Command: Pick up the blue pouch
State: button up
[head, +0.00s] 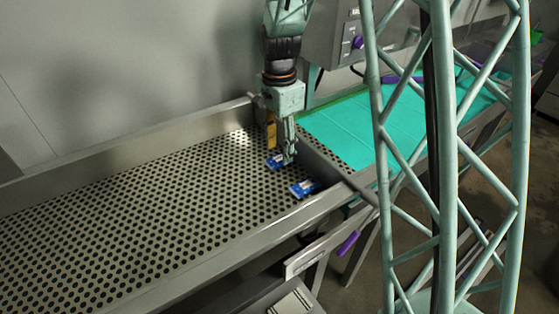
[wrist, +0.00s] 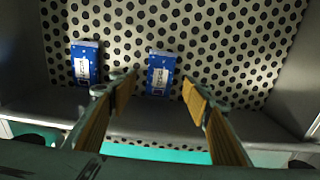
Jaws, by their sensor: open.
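Two blue pouches with white labels lie flat on the perforated tray floor. One blue pouch (head: 275,162) is at my gripper (head: 289,158), partly hidden behind it in the head view. The same pouch (wrist: 161,74) shows between the spread fingers in the wrist view, closer to the left fingertip. The other blue pouch (head: 305,188) lies nearer the tray's front wall; it is at the left in the wrist view (wrist: 86,62). My gripper (wrist: 160,83) points down, open and empty. Whether its tips are level with the pouch is hard to tell.
The perforated metal tray (head: 130,220) has raised walls and is bare to the left. Its end wall (head: 330,170) stands close to the right of my gripper. A teal belt (head: 350,125) lies beyond that wall. A grey control box (head: 345,35) stands behind.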

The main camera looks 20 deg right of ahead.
aim_at(279, 158)
jog(key=shift+f, duration=1.65)
jog(key=c, duration=0.9)
